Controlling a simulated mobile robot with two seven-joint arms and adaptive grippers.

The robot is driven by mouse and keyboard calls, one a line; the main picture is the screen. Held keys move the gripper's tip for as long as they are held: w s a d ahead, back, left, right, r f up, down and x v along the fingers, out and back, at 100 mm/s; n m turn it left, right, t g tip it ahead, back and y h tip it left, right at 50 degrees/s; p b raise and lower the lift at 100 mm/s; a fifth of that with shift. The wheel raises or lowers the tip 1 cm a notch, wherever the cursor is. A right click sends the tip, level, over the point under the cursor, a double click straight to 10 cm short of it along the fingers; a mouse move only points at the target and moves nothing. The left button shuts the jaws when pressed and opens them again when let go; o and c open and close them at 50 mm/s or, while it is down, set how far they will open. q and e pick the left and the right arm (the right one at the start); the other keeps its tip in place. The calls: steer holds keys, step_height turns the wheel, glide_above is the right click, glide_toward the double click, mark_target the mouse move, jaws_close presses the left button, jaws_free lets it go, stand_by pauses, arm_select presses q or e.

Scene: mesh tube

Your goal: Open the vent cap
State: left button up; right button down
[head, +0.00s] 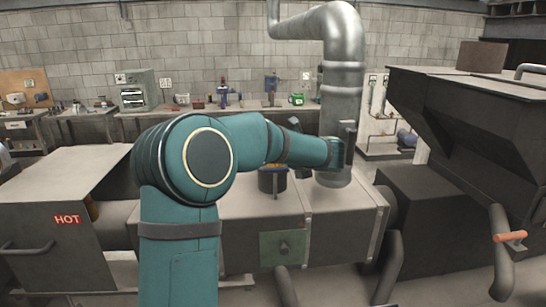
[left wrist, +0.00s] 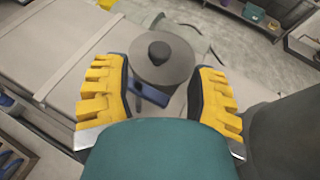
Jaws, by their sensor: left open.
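The vent cap (left wrist: 160,62) is a round grey disc with a dark knob at its centre, seen from above in the left wrist view. A blue bar (left wrist: 150,94) shows just below it. In the head view a short dark cylinder (head: 272,181) stands on the duct box, partly covered by my arm. My left gripper (left wrist: 161,76) is open, its yellow fingers at either side of the cap's near part, with visible gaps. I cannot tell its height above the cap. In the head view my forearm hides most of this gripper. My right gripper is out of view.
A large silver pipe (head: 342,90) rises from the duct box (head: 345,212), close to my left wrist. A grey box marked HOT (head: 67,219) stands at left, and a dark hopper (head: 470,125) at right. A workbench (head: 215,113) runs along the back wall.

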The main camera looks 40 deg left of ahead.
arm_select(q)
steer(key=x, duration=0.6)
steer(key=shift+a+f, duration=0.1)
steer(key=shift+a, duration=0.2)
steer(key=shift+p, duration=0.3)
jaws_close()
